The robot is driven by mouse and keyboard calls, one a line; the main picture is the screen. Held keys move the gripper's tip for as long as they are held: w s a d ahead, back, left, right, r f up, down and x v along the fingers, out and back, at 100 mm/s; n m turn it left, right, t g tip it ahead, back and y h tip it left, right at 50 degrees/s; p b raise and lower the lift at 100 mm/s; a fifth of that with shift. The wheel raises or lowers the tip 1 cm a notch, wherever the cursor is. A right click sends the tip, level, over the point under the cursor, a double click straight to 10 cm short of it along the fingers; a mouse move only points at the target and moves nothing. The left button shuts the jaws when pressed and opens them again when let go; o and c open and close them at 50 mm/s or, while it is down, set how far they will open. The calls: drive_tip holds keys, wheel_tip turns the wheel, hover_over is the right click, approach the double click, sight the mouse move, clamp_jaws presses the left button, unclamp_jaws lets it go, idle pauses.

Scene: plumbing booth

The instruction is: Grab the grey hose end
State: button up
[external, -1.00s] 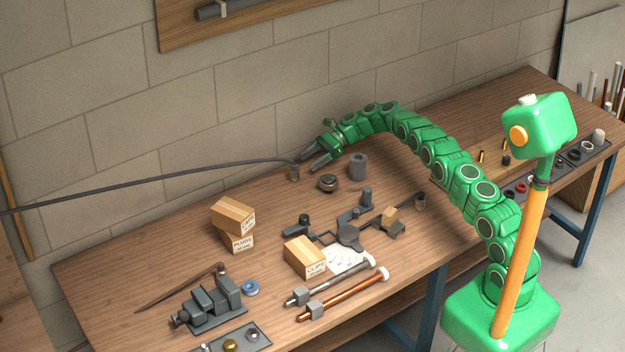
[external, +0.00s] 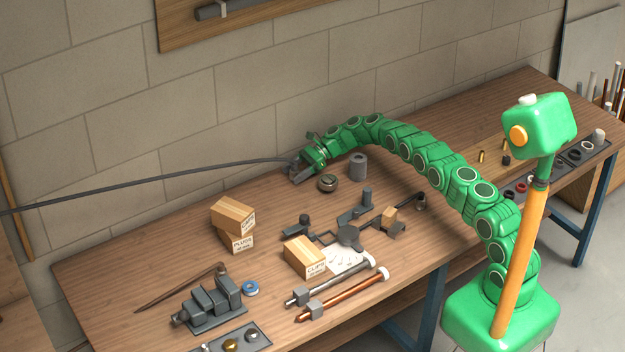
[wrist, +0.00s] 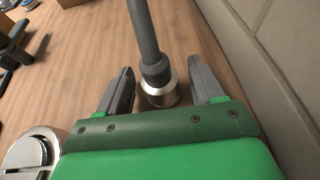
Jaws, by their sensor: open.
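The grey hose (external: 150,180) comes in from the left edge in the external view and ends at the back of the bench near the wall. In the wrist view the hose (wrist: 143,30) runs down to its end, a metal fitting (wrist: 158,92), which lies between my two fingers. My gripper (wrist: 162,88) is open, one grey finger on each side of the fitting, with a visible gap at both sides. In the external view my gripper (external: 296,171) is at the hose end and hides most of it.
A round metal part (external: 327,183) sits just in front of my gripper, and a grey cylinder (external: 357,166) stands to its right. The wall (wrist: 285,60) is close on the right in the wrist view. Stacked boxes (external: 232,217) stand left on the bench.

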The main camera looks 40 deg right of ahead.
drive_tip(key=shift+a, duration=0.1)
drive_tip(key=shift+c, duration=0.5)
drive_tip(key=c, duration=1)
drive_tip(key=shift+r, duration=1.45)
drive_tip(key=shift+s+d+r, duration=0.2)
drive_tip(key=shift+s+r, duration=0.3)
drive_tip(key=shift+r, duration=0.25)
drive_tip(key=s+d+r, duration=0.2)
drive_tip(key=s+r, duration=0.6)
drive_tip(key=s, duration=0.4)
drive_tip(key=shift+s+d+r, duration=0.3)
drive_tip(key=shift+d, duration=0.1)
